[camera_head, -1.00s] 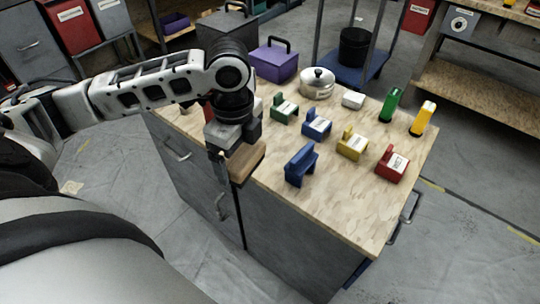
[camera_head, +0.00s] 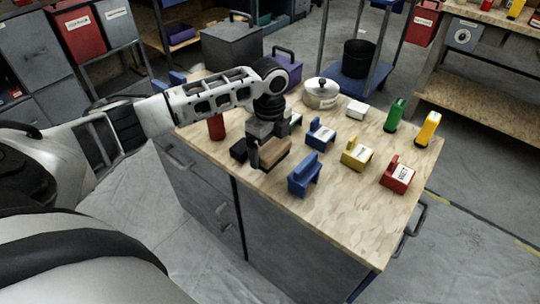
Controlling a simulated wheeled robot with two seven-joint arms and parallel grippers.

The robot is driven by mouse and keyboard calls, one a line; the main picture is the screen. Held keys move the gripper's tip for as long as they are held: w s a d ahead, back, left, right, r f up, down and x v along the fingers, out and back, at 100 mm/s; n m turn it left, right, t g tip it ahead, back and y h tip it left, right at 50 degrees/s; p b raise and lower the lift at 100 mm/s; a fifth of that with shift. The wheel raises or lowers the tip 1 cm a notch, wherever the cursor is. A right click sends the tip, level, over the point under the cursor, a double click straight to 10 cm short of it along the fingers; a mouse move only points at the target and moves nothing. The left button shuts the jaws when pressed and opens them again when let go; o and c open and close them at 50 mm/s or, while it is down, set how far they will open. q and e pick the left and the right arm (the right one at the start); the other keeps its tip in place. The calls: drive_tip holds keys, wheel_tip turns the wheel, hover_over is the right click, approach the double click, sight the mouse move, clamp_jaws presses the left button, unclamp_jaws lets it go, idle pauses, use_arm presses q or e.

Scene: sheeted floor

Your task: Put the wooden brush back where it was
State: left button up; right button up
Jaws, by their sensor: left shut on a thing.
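The wooden brush (camera_head: 274,151), a light brown block with a dark underside, is in the jaws of my left gripper (camera_head: 256,160). The gripper points down at the left part of the wooden bench top (camera_head: 330,212). The brush is over or on the bench top; I cannot tell whether it touches. A blue holder (camera_head: 304,174) stands just right of the brush. My right gripper is not in view.
A red cylinder (camera_head: 216,127) stands left of my wrist. Blue, yellow (camera_head: 357,153) and red (camera_head: 397,175) labelled blocks, a lidded pot (camera_head: 321,93), a green bottle (camera_head: 395,115) and a yellow one (camera_head: 427,126) crowd the right and back. The bench's front right is clear.

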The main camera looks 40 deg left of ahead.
sight(270, 156)
use_arm(q)
drive_tip(key=shift+w+f, duration=0.25)
drive_tip(key=shift+f, duration=1.55)
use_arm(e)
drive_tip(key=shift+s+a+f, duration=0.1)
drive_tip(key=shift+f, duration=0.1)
use_arm(q)
drive_tip(key=shift+f, duration=0.15)
drive_tip(key=o, duration=0.7)
wheel_tip(270, 156, up, 12)
drive_tip(key=shift+f+p, duration=0.15)
drive_tip(key=shift+p, duration=0.2)
drive_tip(key=shift+r, duration=0.35)
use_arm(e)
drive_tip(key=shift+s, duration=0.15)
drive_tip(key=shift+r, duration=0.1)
